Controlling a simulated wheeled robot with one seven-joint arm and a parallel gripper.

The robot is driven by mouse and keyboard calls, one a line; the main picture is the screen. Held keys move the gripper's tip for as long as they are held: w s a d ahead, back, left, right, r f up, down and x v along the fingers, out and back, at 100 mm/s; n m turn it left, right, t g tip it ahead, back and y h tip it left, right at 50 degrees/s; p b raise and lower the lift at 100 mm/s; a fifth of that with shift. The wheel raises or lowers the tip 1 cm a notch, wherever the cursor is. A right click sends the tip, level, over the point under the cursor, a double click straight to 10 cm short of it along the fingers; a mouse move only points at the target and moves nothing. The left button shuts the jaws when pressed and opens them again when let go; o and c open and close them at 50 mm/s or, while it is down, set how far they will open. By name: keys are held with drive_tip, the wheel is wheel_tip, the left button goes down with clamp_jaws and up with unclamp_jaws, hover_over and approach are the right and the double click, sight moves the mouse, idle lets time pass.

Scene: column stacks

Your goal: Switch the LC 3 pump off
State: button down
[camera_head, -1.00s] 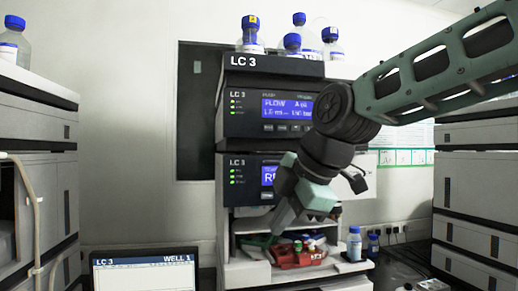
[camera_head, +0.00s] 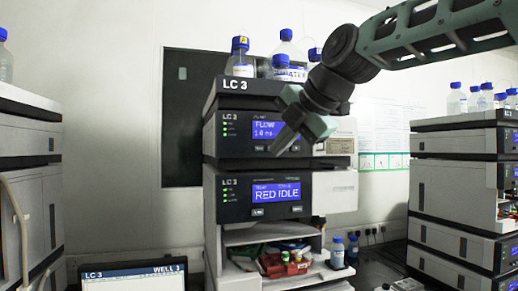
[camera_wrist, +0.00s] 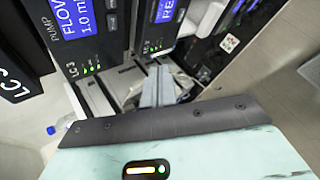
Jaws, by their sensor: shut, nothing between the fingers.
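The LC 3 pump (camera_head: 213,150) is the upper dark module of the LC 3 stack. Its blue display (camera_head: 268,129) is lit and reads FLOW 1.0, partly hidden by my gripper. Several green lights (camera_head: 226,128) glow at its left, and small buttons (camera_head: 259,149) sit below the display. My gripper (camera_head: 277,148) is shut and empty, its fingertips in front of the pump's lower right face; contact cannot be told. In the wrist view the shut fingers (camera_wrist: 158,88) point toward the stack, with the pump's display (camera_wrist: 76,18) at upper left.
Below the pump, another LC 3 module (camera_head: 235,210) shows RED IDLE. Bottles (camera_head: 240,62) stand on top of the stack. A tray of red and green items (camera_head: 285,264) is below. Other stacks (camera_head: 30,180) (camera_head: 450,170) stand left and right. A laptop (camera_head: 130,275) is at lower left.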

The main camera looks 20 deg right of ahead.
sight(265, 144)
drive_tip(key=shift+w+p, duration=2.2)
drive_tip(key=shift+w, duration=2.2)
drive_tip(key=shift+w, duration=0.15)
drive_tip(key=shift+w, duration=0.25)
drive_tip(key=shift+w, duration=0.45)
drive_tip(key=shift+s, duration=0.1)
drive_tip(key=shift+s+b, duration=0.75)
drive_tip(key=shift+b, duration=0.05)
drive_tip(key=shift+s, duration=0.1)
